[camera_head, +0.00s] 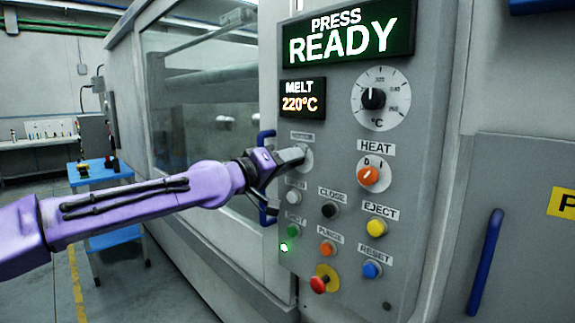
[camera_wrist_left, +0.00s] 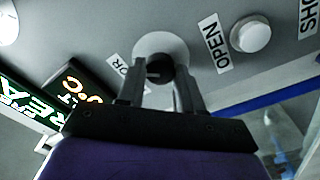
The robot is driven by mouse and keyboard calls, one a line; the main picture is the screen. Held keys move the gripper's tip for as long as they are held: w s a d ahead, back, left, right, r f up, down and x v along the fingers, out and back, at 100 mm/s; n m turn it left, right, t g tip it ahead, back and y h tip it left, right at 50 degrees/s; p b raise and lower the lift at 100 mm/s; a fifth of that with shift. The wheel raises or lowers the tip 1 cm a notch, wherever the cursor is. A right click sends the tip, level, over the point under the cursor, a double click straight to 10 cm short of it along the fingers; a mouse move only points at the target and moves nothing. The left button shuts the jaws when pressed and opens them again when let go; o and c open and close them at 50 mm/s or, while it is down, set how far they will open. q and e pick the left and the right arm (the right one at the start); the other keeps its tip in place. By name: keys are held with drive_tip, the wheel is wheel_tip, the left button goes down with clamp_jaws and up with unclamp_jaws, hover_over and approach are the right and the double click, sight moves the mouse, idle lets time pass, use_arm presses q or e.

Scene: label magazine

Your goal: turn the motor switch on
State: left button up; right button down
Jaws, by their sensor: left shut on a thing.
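The motor switch (camera_wrist_left: 158,66) is a dark knob on a pale round plate on the grey control panel. In the left wrist view it sits between the fingers of my left gripper (camera_wrist_left: 160,90), which is shut on it. In the head view my left gripper (camera_head: 292,156) reaches the panel from the left and covers the knob; only part of its round plate (camera_head: 307,160) shows. The label above it is partly hidden, and I cannot tell the knob's setting. My right gripper is not in view.
The heat knob (camera_head: 369,174) is orange, right of my gripper. Below are several push buttons, among them a yellow one (camera_head: 376,227) and a red emergency knob (camera_head: 319,284). A blue handle (camera_head: 266,215) stands close by my gripper. The display (camera_head: 345,35) reads PRESS READY.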

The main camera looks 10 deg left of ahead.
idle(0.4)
use_arm(q)
drive_tip(key=o, duration=1)
drive_tip(key=shift+o, duration=0.2)
drive_tip(key=b+v, duration=0.2)
drive_tip(key=v, duration=0.8)
drive_tip(key=shift+s+a+b, duration=0.15)
drive_tip(key=shift+a+b, duration=0.05)
drive_tip(key=shift+b, duration=0.2)
